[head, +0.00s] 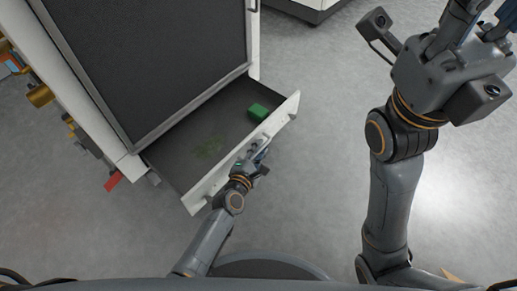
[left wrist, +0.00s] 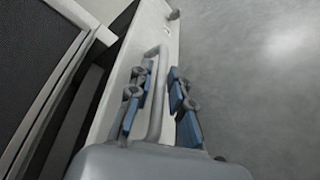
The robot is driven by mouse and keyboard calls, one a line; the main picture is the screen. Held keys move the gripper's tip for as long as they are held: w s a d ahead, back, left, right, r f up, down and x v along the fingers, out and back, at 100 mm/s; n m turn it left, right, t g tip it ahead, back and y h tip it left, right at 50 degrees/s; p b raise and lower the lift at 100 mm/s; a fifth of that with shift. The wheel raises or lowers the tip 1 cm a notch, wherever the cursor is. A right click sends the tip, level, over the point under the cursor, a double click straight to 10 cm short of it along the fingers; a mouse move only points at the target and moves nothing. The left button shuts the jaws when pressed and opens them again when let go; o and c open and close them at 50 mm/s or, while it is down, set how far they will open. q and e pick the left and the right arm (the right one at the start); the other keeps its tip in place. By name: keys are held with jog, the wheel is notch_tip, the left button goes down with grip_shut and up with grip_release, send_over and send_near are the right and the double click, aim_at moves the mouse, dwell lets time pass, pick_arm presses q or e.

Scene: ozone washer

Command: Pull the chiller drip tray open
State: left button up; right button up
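The chiller drip tray (head: 222,113) is pulled out from beneath the dark front of the white cabinet, its dark floor exposed. Its pale front panel (head: 211,190) also shows in the left wrist view (left wrist: 153,35). My left gripper (head: 262,152) is at the panel's handle. In the left wrist view, the grey handle bar (left wrist: 157,95) stands between the blue-padded fingers of my left gripper (left wrist: 160,103), with visible gaps on both sides. My right gripper (head: 478,30) is raised at the upper right, away from the tray; its fingertips are unclear.
Brass-coloured fittings (head: 40,95) and a red part (head: 113,181) jut from the cabinet's left side. Grey floor right of the tray is clear. Another white unit (head: 305,8) stands at the top.

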pick_arm(q)
jog(key=v, duration=1.2)
jog(key=shift+f, duration=0.1)
